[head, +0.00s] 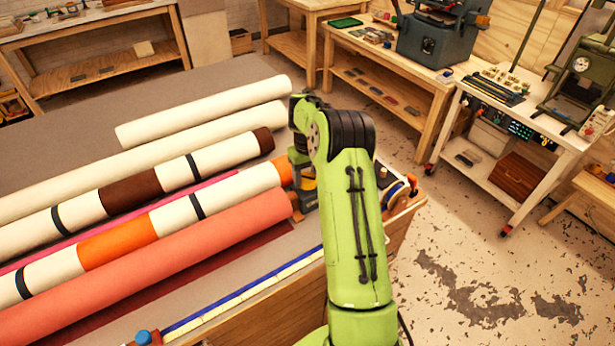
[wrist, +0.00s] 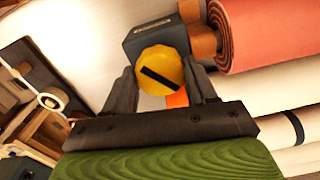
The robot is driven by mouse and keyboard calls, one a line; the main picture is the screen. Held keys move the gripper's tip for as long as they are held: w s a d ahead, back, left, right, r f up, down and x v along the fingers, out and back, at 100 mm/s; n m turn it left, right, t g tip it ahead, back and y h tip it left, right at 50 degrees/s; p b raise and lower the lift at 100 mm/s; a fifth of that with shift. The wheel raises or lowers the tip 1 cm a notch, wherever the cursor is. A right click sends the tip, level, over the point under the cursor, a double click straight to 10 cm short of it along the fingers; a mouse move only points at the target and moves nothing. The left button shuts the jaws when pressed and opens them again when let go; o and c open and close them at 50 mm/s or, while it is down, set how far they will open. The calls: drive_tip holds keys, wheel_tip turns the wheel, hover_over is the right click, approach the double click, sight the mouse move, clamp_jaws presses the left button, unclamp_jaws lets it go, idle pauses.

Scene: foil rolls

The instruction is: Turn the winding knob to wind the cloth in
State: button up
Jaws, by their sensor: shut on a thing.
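The winding knob (wrist: 161,72) is yellow with a black bar across its face. In the wrist view it sits on a dark grey box (wrist: 153,36). My gripper (wrist: 165,85) is shut on the knob, one finger on each side. In the head view my green arm hides most of the gripper, and a bit of yellow shows beside the arm. The salmon cloth roll (head: 150,262) lies on the table, and its end (wrist: 250,30) shows beside the box in the wrist view. Which cloth the knob winds cannot be told.
Several cream, brown and orange rolls (head: 205,109) lie left of my arm on the grey table (head: 225,75). A blue-edged strip (head: 240,297) runs along its front edge. A white cart (head: 545,125) and workbenches stand at the back right. Bare floor (head: 490,270) lies on the right.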

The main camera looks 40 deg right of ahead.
drive_tip(key=m, duration=0.4)
drive_tip(key=shift+m+b, duration=0.3)
drive_tip(key=shift+b, duration=0.1)
drive_tip(key=m, duration=0.3)
drive_tip(key=shift+m+b, duration=0.35)
drive_tip(key=shift+m, duration=0.05)
drive_tip(key=m+b, duration=0.1)
drive_tip(key=m, duration=0.6)
drive_tip(key=shift+b, duration=0.4)
drive_tip(key=m+b, duration=0.1)
drive_tip(key=m, duration=0.2)
drive_tip(key=shift+m, duration=0.4)
drive_tip(key=m+b, duration=0.1)
drive_tip(key=m, duration=0.3)
drive_tip(key=shift+m+b, duration=0.3)
drive_tip(key=shift+b, duration=0.05)
drive_tip(key=m+b, duration=0.1)
drive_tip(key=m, duration=0.3)
drive_tip(key=shift+m+b, duration=0.5)
drive_tip(key=shift+m, duration=1.4)
drive_tip(key=o, duration=1.1)
drive_tip(key=shift+c, duration=0.2)
